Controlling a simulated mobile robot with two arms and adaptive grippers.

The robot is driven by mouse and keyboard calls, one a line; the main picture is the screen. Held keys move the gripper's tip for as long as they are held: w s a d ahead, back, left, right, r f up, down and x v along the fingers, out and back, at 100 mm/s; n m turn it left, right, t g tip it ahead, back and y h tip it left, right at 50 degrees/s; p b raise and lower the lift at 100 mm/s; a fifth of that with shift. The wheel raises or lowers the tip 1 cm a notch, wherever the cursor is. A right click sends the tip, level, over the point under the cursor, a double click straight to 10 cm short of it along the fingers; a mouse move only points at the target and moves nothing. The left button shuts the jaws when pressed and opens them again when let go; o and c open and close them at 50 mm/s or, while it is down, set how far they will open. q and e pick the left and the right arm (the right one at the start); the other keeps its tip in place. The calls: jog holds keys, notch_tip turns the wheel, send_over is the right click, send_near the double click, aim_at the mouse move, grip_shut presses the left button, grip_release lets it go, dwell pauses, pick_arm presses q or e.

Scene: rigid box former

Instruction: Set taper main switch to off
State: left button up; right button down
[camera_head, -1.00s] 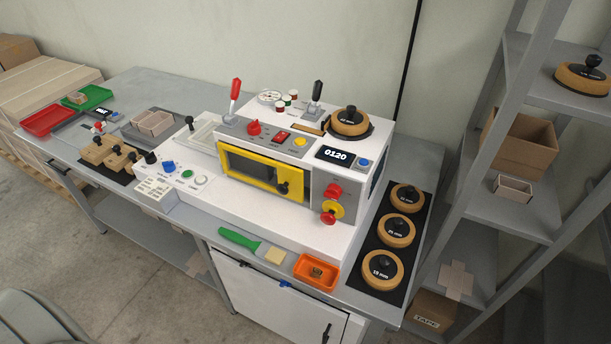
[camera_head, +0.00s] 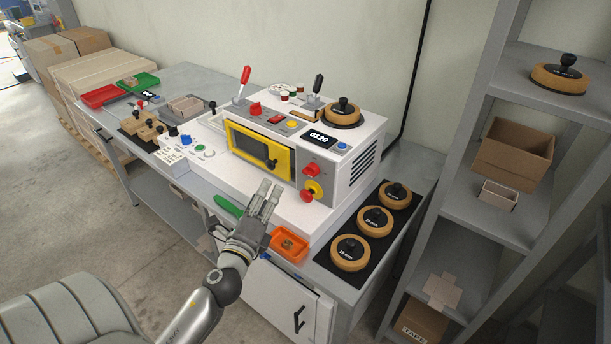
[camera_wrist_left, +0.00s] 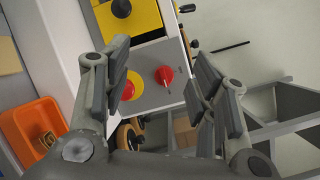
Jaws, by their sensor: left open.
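The white taper machine (camera_head: 225,180) stands on the bench with a yellow-framed window. On its grey front panel are a red knob (camera_head: 312,170) and, below it, a red mushroom button on a yellow disc (camera_head: 315,187). No label is legible, but the upper knob looks like a rotary main switch. In the left wrist view the red knob (camera_wrist_left: 163,75) and the red button (camera_wrist_left: 127,91) lie between the fingers. My left gripper (camera_head: 270,187) is open and empty, in front of and left of that panel, apart from the knob. My right gripper is not in view.
An orange tray (camera_head: 277,256) sits on the bench below the gripper, beside a green-handled tool (camera_head: 227,206). Tape rolls lie on a black mat (camera_head: 335,246) at the right. A grey shelf (camera_head: 500,226) stands further right. Air before the panel is free.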

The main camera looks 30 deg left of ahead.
aim_at(307, 173)
pick_arm(q)
jog(key=w+d+m+h, duration=0.1)
jog(key=w+m+h, duration=0.1)
jog(key=w+m, duration=0.2)
jog(key=w+m+h+p, duration=0.1)
jog(key=w+m+h, duration=0.1)
jog(key=w+m, duration=0.2)
jog(key=w+d+m+h, duration=0.1)
jog(key=w+m+h, duration=0.2)
jog(key=m, duration=0.5)
jog(key=shift+w+d+f+m+p, duration=0.1)
jog(key=shift+w+d+m+p, duration=0.2)
jog(key=shift+w, duration=0.1)
jog(key=shift+w+d, duration=0.1)
jog(key=shift+w, duration=0.7)
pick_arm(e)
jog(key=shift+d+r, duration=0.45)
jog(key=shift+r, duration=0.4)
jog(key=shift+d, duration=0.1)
pick_arm(q)
jog(key=shift+c, duration=0.7)
jog(key=c, duration=0.9)
jog(key=shift+o, duration=0.2)
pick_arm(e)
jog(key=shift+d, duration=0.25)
